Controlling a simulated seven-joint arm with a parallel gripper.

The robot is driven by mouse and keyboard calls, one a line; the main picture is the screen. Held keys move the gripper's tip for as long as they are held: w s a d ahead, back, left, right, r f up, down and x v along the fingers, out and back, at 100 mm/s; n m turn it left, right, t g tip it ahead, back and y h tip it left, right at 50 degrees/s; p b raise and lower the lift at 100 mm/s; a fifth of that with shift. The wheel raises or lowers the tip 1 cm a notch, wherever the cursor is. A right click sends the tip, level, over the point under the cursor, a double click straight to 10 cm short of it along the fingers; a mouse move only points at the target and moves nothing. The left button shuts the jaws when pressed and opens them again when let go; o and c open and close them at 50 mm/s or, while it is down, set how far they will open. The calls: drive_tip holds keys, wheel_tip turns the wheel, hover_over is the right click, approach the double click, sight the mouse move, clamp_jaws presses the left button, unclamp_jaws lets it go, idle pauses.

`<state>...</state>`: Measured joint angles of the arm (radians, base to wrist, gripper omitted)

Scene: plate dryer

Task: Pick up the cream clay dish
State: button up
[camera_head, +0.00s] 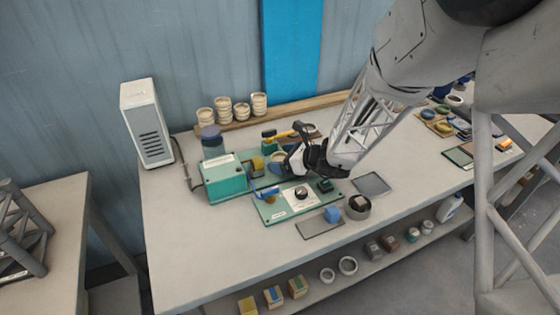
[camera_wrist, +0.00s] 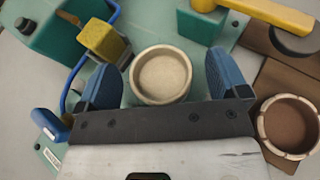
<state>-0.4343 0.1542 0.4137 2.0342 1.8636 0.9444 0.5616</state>
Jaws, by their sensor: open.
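The cream clay dish (camera_wrist: 161,75) is a small round dish with a raised rim. In the wrist view it sits on a pale green surface, between the two blue finger pads of my gripper (camera_wrist: 165,82), with gaps on both sides. The fingers are open and hold nothing. In the head view my gripper (camera_head: 284,164) is over the green plate dryer at the middle of the table, and the dish (camera_head: 277,156) is partly hidden behind it.
A teal box (camera_head: 224,181) with a blue cable stands left of my gripper. A yellow-handled tool (camera_wrist: 265,12) lies close behind the dish. A brown-floored round dish (camera_wrist: 289,126) is to the right. Several cream cups (camera_head: 223,106) stand on the back shelf. The table's front left is clear.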

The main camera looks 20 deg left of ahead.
idle(0.4)
drive_tip(key=c, duration=1)
drive_tip(key=shift+r, duration=0.2)
drive_tip(key=shift+r, duration=1.45)
drive_tip(key=shift+s+d+r, duration=0.2)
drive_tip(key=shift+s, duration=0.05)
drive_tip(key=s+d, duration=0.3)
drive_tip(key=s, duration=0.1)
drive_tip(key=s+d+r, duration=0.1)
drive_tip(key=s+d, duration=0.1)
drive_tip(key=s, duration=0.2)
drive_tip(key=s+d, duration=0.3)
drive_tip(key=s, duration=0.1)
drive_tip(key=shift+s+d+r, duration=0.2)
drive_tip(key=shift+s+d, duration=0.1)
drive_tip(key=shift+d, duration=0.05)
drive_tip(key=shift+w, duration=0.15)
